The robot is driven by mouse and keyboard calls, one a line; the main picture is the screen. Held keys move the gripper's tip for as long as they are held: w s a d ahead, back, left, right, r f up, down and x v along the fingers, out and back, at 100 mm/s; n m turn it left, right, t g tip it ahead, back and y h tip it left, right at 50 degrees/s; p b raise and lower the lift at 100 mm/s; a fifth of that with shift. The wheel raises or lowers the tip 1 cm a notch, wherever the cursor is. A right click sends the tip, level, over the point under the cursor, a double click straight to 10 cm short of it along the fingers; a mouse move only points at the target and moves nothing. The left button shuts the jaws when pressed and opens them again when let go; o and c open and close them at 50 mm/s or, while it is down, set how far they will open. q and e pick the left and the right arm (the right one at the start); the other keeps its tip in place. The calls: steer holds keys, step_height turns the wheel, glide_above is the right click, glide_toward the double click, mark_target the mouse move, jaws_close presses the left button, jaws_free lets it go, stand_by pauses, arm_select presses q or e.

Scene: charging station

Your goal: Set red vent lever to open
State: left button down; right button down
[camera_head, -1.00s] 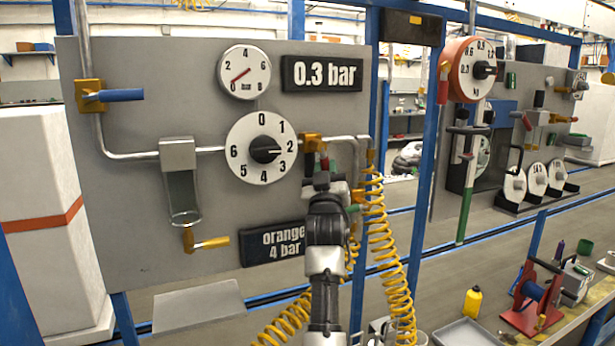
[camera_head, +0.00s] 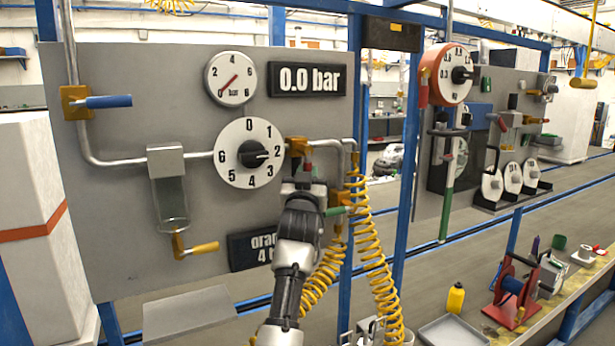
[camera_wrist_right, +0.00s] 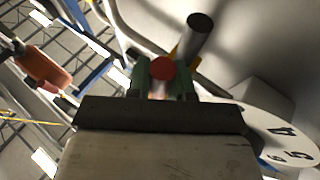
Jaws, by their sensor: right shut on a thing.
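The red vent lever (camera_head: 308,168) hangs below a brass valve (camera_head: 298,146) on the pipe, right of the big numbered dial (camera_head: 248,153). My right gripper (camera_head: 305,178) is shut on it from below; the gripper hides most of the lever. In the right wrist view the lever's round red end (camera_wrist_right: 162,69) sits between the two green-looking fingers (camera_wrist_right: 162,80). The display (camera_head: 307,79) reads 0.0 bar, and the small gauge (camera_head: 230,79) needle is near 0. The dial's pointer is near 2. My left gripper is not in view.
A green-handled valve (camera_head: 337,211) and yellow coiled hoses (camera_head: 372,250) are close to the right of my gripper. A blue-handled valve (camera_head: 105,102) and a yellow-handled valve (camera_head: 200,248) are on the panel's left part. A blue post (camera_head: 408,180) stands to the right.

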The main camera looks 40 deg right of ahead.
steer(key=c, duration=1)
jaws_free()
steer(key=b+v, duration=0.2)
steer(key=v, duration=0.9)
steer(key=shift+w, duration=0.1)
